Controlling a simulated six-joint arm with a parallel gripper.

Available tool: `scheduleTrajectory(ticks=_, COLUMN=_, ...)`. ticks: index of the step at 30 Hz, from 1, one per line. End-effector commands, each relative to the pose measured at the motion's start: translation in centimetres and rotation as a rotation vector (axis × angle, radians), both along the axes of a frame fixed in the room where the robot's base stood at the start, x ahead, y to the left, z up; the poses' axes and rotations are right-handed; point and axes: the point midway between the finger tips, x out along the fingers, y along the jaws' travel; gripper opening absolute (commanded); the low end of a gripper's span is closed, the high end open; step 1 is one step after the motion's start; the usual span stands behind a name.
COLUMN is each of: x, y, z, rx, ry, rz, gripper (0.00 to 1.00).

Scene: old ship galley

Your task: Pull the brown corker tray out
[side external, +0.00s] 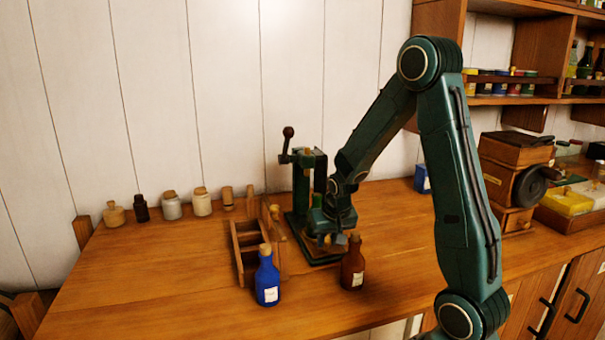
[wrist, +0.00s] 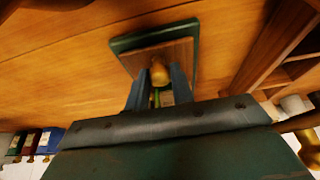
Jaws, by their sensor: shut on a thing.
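The green corker (side external: 301,190) with its lever stands on the counter near the wall, on a green base. The brown corker tray (wrist: 181,51) lies on that base in the wrist view, with a rounded wooden knob (wrist: 159,73) at its near edge. My gripper (side external: 337,240) is low over the front of the corker, pointing down. In the wrist view its fingers (wrist: 158,88) are closed on either side of the knob. In the side view my gripper hides much of the tray.
A blue bottle (side external: 267,277) and a brown bottle (side external: 353,265) stand close in front of the corker. A wooden rack (side external: 240,255) is just left of it. Several jars line the wall. The counter's left part is clear.

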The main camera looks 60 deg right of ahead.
Motion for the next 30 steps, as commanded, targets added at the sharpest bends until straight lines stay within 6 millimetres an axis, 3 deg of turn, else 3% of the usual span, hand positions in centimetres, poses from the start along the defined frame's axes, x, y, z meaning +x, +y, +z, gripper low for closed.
scheduleTrajectory(ticks=19, x=-1.2, y=1.4, z=0.0, rx=0.003, ry=-0.001, rz=0.003, gripper=0.05)
scheduleTrajectory(ticks=20, x=-1.2, y=1.4, z=0.0, rx=0.003, ry=-0.001, rz=0.003, gripper=0.25)
scheduleTrajectory(ticks=23, x=-1.2, y=1.4, z=0.0, rx=0.003, ry=0.0, rz=0.003, gripper=0.45)
scheduleTrajectory(ticks=30, x=-1.2, y=1.3, z=0.0, rx=0.001, ry=-0.001, rz=0.002, gripper=0.47)
